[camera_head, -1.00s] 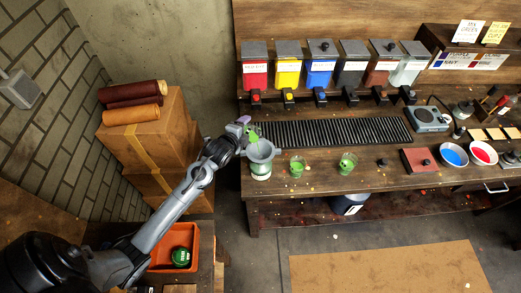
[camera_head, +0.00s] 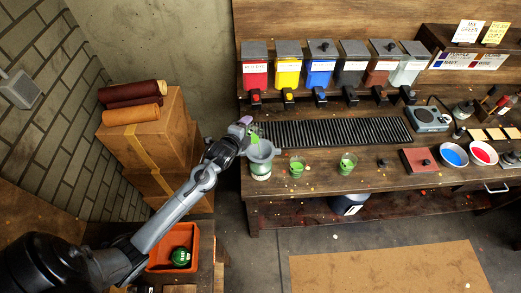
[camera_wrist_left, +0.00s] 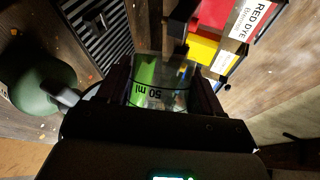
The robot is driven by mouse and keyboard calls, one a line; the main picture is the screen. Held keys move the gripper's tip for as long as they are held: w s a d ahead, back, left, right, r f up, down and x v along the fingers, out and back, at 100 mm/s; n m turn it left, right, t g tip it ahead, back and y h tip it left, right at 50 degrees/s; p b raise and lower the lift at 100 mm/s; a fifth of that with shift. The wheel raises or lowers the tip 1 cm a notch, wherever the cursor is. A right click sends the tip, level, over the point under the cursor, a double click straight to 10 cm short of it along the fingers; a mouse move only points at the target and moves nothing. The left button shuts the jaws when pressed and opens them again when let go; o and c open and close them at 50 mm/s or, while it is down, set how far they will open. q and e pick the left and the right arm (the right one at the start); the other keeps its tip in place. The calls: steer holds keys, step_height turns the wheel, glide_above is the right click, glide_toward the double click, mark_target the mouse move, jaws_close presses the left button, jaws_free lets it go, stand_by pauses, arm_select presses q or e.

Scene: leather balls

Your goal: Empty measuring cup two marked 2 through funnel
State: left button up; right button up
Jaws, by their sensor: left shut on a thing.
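My left gripper (camera_head: 244,131) is shut on a clear measuring cup (camera_wrist_left: 160,88) with a 50 ml mark and green inside. In the head view the held cup is small and tilted, over or beside the rim of a grey funnel (camera_head: 261,152). The funnel sits on a jar with a green-and-white label (camera_head: 260,171) at the bench's left end. Two more clear cups with green contents, a left one (camera_head: 297,168) and a right one (camera_head: 347,164), stand to the right. I cannot read a number 2 on any cup. My right gripper is out of view.
A black slatted grate (camera_head: 335,132) lies behind the cups, below several dye dispensers (camera_head: 321,65). A scale (camera_head: 428,119), a red pad (camera_head: 419,160) and bowls of blue (camera_head: 453,156) and red (camera_head: 482,153) are to the right. Stacked boxes (camera_head: 150,130) stand left.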

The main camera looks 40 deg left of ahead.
arm_select(q)
steer(key=shift+d+f+m+y, duration=0.1)
steer(key=shift+f+m+y, duration=0.05)
steer(key=shift+m+y, duration=0.15)
stand_by(0.7)
stand_by(0.4)
steer(key=shift+d+f, duration=0.1)
steer(key=shift+f, duration=0.05)
stand_by(0.5)
steer(key=shift+m+y, duration=0.3)
steer(key=shift+m, duration=0.1)
steer(key=shift+f+b, duration=0.2)
steer(key=shift+b, duration=0.25)
steer(key=shift+a+r+n+h+p, duration=0.2)
steer(key=shift+r+n+h+p, duration=0.25)
steer(key=shift+r+n, duration=0.15)
steer(key=shift+a+f+n+h, duration=0.35)
steer(key=shift+n, duration=0.05)
steer(key=shift+a, duration=0.1)
